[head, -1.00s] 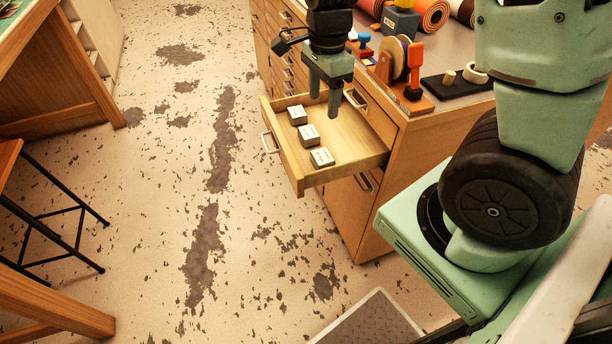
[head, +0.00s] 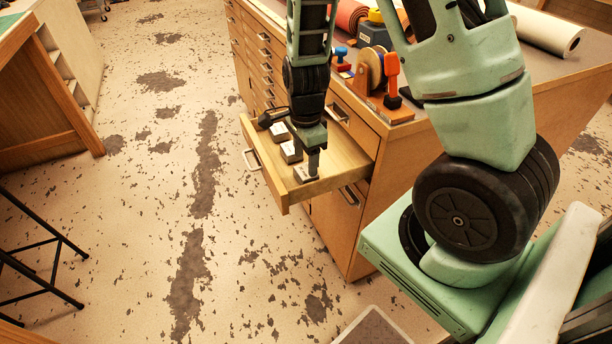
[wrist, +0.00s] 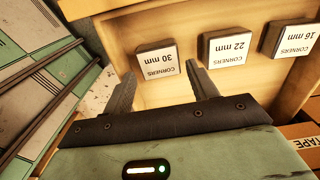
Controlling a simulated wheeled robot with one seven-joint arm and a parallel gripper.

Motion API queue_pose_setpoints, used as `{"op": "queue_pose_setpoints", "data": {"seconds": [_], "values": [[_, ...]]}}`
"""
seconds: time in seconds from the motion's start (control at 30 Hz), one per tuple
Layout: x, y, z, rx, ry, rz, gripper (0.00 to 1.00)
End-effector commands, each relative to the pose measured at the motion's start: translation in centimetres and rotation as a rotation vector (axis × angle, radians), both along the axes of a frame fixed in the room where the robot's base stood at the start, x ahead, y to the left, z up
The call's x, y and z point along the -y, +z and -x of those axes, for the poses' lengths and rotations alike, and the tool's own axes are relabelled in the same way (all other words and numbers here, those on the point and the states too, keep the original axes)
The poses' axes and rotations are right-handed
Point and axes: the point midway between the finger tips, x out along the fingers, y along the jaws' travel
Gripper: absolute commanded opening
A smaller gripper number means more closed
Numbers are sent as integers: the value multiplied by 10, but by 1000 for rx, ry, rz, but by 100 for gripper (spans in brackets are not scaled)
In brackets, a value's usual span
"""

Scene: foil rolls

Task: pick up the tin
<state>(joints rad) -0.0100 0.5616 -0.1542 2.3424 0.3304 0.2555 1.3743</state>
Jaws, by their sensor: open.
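Three small tins with white labels stand in a row in the open wooden drawer (head: 345,165). The wrist view reads the tins as corners 30 mm (wrist: 157,61), 22 mm (wrist: 227,48) and 16 mm (wrist: 286,40). In the head view they are the near tin (head: 301,174), the middle tin (head: 290,152) and the far tin (head: 278,132). My gripper (head: 314,167) is open and low over the drawer at the near tin, which it partly hides. In the wrist view my fingertips (wrist: 162,72) lie to either side of the 30 mm tin's lower part. Contact cannot be told.
The drawer's front panel and side walls stand close around the tins. The cabinet top holds a tape dispenser (head: 372,68), a stamp with an orange handle (head: 392,75) and a white roll (head: 548,30). Open floor (head: 150,230) lies left of the drawer.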

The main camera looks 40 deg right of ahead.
Motion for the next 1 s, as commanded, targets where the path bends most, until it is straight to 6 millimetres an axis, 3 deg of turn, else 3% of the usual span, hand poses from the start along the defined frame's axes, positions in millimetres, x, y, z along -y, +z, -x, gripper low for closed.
{"op": "queue_pose_setpoints", "data": {"seconds": [0.23, 0.57, 0.7, 1.0], "values": [[0, -37, 2, -4, -2, -1, 58], [0, -44, 1, 0, -1, -1, 58], [0, -44, 1, 0, -1, 0, 28], [0, -41, 1, 1, 0, 0, 28]]}}
